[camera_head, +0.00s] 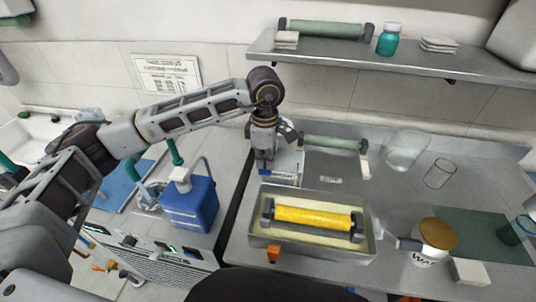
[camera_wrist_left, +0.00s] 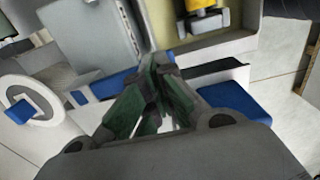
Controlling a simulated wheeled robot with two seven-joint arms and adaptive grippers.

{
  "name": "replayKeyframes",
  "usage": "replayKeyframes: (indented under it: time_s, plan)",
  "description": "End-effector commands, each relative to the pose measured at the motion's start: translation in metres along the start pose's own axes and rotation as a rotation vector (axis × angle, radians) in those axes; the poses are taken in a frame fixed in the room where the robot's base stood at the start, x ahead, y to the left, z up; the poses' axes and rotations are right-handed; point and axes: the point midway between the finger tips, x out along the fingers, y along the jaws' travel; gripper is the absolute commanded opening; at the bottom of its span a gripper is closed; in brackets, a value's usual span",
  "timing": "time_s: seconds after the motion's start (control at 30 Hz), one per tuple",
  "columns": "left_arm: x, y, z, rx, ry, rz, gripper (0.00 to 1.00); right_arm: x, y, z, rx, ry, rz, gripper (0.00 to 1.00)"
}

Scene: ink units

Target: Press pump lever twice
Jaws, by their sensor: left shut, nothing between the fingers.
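My left gripper (camera_head: 264,168) points down over the left edge of the metal counter, next to a light grey unit (camera_head: 289,163) with a blue strip (camera_head: 284,179) low on its front. In the left wrist view its green-tipped fingers (camera_wrist_left: 155,75) meet, shut and empty. A blue bar (camera_wrist_left: 110,84) lies beyond and beside the fingers, and a blue pad (camera_wrist_left: 237,107) lies to their right. I cannot tell which blue part is the pump lever, nor whether the fingertips touch one. My right gripper is not in view.
A tray (camera_head: 262,255) with a yellow roller (camera_head: 312,217) sits in front on the counter. A blue container (camera_head: 190,207) with a grey top stands lower left. Glass beakers (camera_head: 405,150) and a brown-lidded jar (camera_head: 437,240) stand at right. A shelf (camera_head: 360,61) hangs above.

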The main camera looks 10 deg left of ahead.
Motion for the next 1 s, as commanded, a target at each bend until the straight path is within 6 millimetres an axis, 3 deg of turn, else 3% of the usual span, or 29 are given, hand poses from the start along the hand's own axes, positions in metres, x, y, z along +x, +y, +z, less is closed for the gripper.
replayKeyframes:
  time_s: [0.7,1.0]
  plan:
    - [-0.031,0.000,0.000,0.000,-0.001,0.001,0.00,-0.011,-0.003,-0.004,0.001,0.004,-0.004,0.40]
    - [-0.034,0.000,0.000,0.000,-0.001,0.001,0.00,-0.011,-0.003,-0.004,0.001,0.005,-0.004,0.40]
